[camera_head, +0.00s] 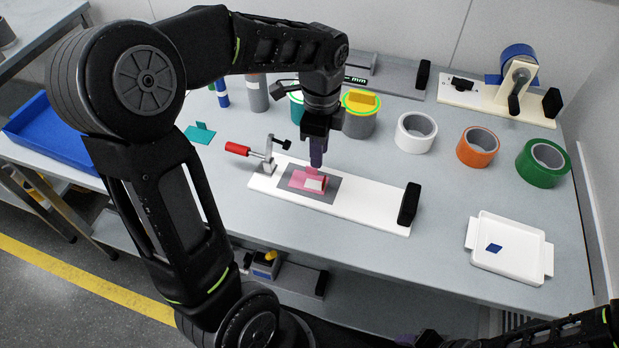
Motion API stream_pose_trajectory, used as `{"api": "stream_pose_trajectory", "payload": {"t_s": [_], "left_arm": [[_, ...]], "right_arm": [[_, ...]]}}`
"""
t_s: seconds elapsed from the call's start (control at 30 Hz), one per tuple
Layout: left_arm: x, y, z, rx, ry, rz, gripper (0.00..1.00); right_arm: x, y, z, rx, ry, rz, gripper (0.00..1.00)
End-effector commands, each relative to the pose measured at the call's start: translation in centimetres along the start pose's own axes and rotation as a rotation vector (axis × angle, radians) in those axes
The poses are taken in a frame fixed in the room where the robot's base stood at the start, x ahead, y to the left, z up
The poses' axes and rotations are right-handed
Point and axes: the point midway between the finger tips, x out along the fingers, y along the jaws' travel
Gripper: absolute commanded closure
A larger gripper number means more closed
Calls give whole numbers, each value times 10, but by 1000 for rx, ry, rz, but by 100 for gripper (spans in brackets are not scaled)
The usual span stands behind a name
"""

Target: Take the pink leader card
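The pink leader card (299,184) lies on a dark grey pad (326,195) on a white board (365,210). A small pink tab stands up from its back edge, and a pale patch lies on its right part. My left gripper (316,164) points down, with its purple fingertips right at the tab. The fingers show edge-on as one narrow shape, so I cannot tell whether they are closed on the tab. My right gripper (407,340) shows only as a small dark and purple part at the bottom edge.
A red-handled clamp (254,155) stands at the board's left end and a black block (409,204) at its right. White (402,139), orange (464,150) and green (528,172) tape rolls stand behind. A white tray (482,256) holds a blue piece (494,248).

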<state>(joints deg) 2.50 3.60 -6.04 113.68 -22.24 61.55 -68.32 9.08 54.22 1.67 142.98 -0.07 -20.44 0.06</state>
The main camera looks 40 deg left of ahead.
Motion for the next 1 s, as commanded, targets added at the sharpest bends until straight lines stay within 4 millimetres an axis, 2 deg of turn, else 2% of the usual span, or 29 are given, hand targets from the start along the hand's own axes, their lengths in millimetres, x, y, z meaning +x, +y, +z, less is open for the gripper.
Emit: {"api": "stream_pose_trajectory", "payload": {"t_s": [0.17, 0.53, 1.0], "left_arm": [[4, 0, 0, 0, 0, 1, 71], [50, 0, 4, 0, -1, 2, 71], [52, -1, 4, 0, 0, -1, 71]], "right_arm": [[-1, 0, 0, 0, 0, 0, 47], [-4, -2, 0, 0, 0, 0, 47], [-4, -2, 0, 0, 0, 0, 47]]}}
